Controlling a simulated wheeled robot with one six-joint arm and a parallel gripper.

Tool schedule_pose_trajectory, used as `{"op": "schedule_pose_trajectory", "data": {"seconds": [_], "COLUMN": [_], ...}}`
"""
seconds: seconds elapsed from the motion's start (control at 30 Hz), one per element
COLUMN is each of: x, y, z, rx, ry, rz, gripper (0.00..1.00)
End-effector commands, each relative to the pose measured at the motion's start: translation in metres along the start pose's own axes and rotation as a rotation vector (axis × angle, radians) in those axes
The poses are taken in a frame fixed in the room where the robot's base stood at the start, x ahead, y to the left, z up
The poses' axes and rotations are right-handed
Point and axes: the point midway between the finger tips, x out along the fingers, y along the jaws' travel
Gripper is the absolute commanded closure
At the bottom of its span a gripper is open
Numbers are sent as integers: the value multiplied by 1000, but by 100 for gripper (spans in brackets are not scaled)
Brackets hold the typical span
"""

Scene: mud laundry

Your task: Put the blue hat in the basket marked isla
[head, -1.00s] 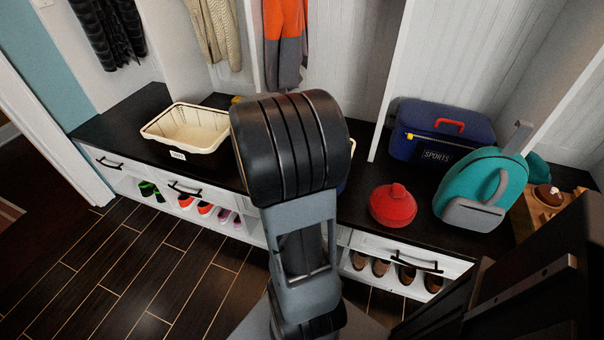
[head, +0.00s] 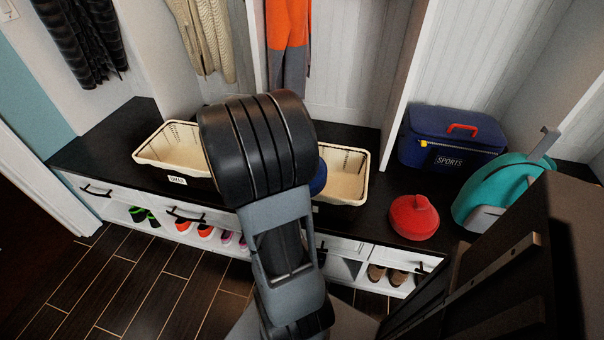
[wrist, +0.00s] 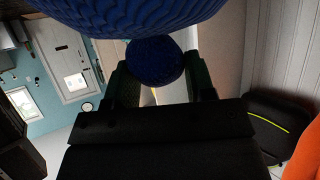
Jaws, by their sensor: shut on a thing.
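The blue knitted hat (wrist: 130,14) fills the top of the wrist view, with its round pompom (wrist: 155,62) between the two fingers of my gripper (wrist: 156,66). The gripper is shut on the hat there. In the head view my arm hides the gripper, and only a bit of the blue hat (head: 319,179) shows beside the arm. A cream basket (head: 345,158) stands on the bench right behind that spot, its front label hidden. A second cream basket (head: 152,160) is to the left with a small white label that I cannot read surely.
A red lidded item (head: 413,217), a navy SPORTS box (head: 450,140) and a teal backpack (head: 492,190) are right on the dark bench (head: 95,150). A white divider (head: 405,90) rises right of the right-hand basket. Coats hang above. Shoes fill cubbies below.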

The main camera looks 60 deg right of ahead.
Motion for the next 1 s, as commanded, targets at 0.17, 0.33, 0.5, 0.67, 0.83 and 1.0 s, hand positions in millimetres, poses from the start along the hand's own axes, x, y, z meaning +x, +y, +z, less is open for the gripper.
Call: {"op": "schedule_pose_trajectory", "data": {"seconds": [0.17,0.33,0.5,0.67,0.83,1.0], "x": [26,52,76,90,95,103], "y": [-32,-70,-92,-103,-108,-113], "z": [11,19,37,45,48,54], "rx": [-2,-6,-7,-5,-4,-4], "ry": [0,1,0,1,0,0], "rz": [-2,-8,-10,-9,-8,-7], "gripper": [87,87,87,87,87,87]}}
